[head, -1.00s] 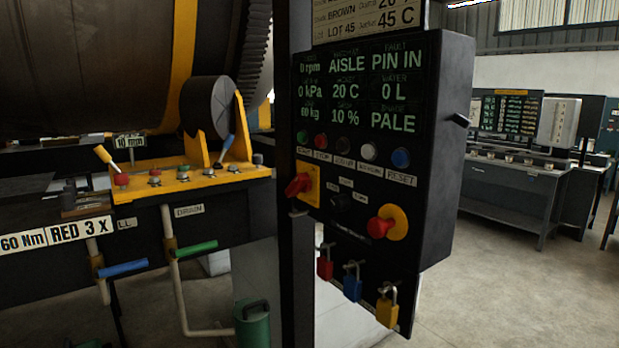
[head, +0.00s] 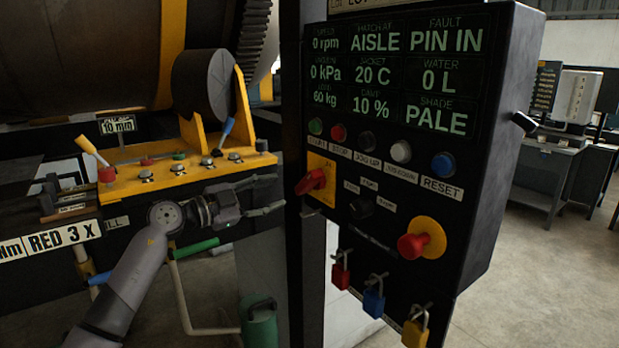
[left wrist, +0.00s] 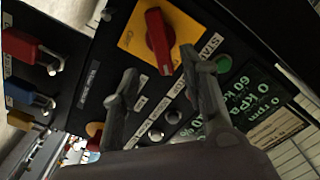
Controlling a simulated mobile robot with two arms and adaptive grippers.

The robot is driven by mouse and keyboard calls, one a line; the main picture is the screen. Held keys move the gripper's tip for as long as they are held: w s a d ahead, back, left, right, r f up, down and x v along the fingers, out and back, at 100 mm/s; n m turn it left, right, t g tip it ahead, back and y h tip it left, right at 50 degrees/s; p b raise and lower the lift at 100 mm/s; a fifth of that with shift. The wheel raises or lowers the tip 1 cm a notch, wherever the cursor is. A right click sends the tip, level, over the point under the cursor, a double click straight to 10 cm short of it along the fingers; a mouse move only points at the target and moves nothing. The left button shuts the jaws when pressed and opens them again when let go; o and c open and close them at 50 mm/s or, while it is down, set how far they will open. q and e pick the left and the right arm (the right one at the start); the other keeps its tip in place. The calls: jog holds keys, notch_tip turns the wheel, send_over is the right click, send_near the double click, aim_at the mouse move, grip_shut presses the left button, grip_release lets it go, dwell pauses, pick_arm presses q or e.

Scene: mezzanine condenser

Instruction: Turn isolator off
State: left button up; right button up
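The isolator is a red rotary handle (head: 311,182) on a yellow plate at the left edge of the black control panel (head: 415,170). In the head view the handle sits tilted. My left gripper (head: 268,196) is left of the panel, its two fingers apart and pointing right towards the handle with a gap between. In the left wrist view the red handle (left wrist: 159,40) lies beyond the open fingertips (left wrist: 162,72), not between them. Nothing is held. My right gripper is not in view.
A red knob on a yellow disc (head: 414,244) is lower right on the panel, with a row of push buttons above. Red, blue and yellow padlocks (head: 373,301) hang below. A dark post (head: 297,130) stands beside the panel. A yellow valve bench (head: 180,172) is behind my left arm.

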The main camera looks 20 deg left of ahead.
aim_at(302, 184)
pick_arm(q)
jog(key=p+x, duration=0.1)
jog(key=x, duration=0.9)
jog(key=shift+w+a+p, duration=0.1)
jog(key=shift+p, duration=0.3)
jog(key=shift+w+d+f, duration=0.15)
jog(key=shift+w+d, duration=0.15)
jog(key=shift+w, duration=0.2)
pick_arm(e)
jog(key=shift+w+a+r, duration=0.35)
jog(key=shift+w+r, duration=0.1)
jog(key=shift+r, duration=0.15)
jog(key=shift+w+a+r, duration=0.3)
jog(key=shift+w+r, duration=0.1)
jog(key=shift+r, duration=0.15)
pick_arm(q)
jog(key=shift+c, duration=0.4)
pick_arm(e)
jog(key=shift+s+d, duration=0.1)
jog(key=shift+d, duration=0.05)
pick_arm(q)
jog(key=shift+c, duration=0.6)
grip_shut()
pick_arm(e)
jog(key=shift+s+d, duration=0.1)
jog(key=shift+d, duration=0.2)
